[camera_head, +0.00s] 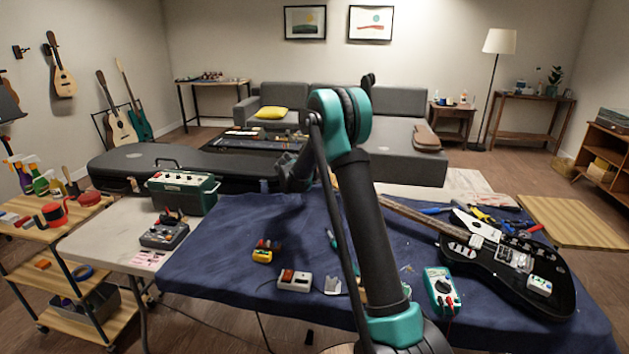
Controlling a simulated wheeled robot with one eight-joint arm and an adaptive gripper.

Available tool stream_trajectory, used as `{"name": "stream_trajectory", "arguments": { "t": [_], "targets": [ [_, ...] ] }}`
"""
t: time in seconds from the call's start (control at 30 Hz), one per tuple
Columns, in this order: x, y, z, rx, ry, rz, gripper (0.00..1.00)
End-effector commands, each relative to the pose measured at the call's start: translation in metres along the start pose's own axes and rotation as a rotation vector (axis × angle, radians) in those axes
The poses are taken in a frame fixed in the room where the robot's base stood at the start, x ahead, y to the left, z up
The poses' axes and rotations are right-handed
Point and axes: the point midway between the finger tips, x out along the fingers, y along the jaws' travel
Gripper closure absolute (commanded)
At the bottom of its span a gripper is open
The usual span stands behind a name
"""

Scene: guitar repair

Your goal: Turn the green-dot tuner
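I cannot pick out a green dot on any tuner with certainty. A small white device with a green patch (539,285) lies on the lower body of the black electric guitar (520,272), at the right of the blue-covered table. A yellow pedal-like box (263,251) and a white and red one (295,281) stand on the cloth left of my arm. The guitar's neck runs left and passes behind my arm, so its head is hidden. My gripper (293,172) is a dark shape beyond my raised elbow, above the far part of the table. Its fingers are not clear.
A green and white multimeter (441,290) sits near the guitar. Pliers and other tools (487,214) lie behind it. A green amplifier box (183,192) and a grey device (164,234) stand at the left. The blue cloth (215,262) has bare room at its front left.

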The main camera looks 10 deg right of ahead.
Motion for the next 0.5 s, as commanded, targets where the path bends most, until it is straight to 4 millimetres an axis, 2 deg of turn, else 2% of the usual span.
{"name": "stream_trajectory", "arguments": {
  "t": [0.23, 0.3, 0.4, 0.5],
  "targets": [
    [-0.0002, -0.0004, -0.0001, 0.000, 0.000, -0.001, 1.00],
    [-0.0002, -0.0004, -0.0002, 0.000, 0.000, -0.001, 0.88],
    [-0.0001, -0.0003, -0.0001, -0.001, 0.000, -0.001, 0.75],
    [-0.0001, -0.0002, -0.0001, -0.001, 0.000, -0.001, 0.74]
  ]
}}
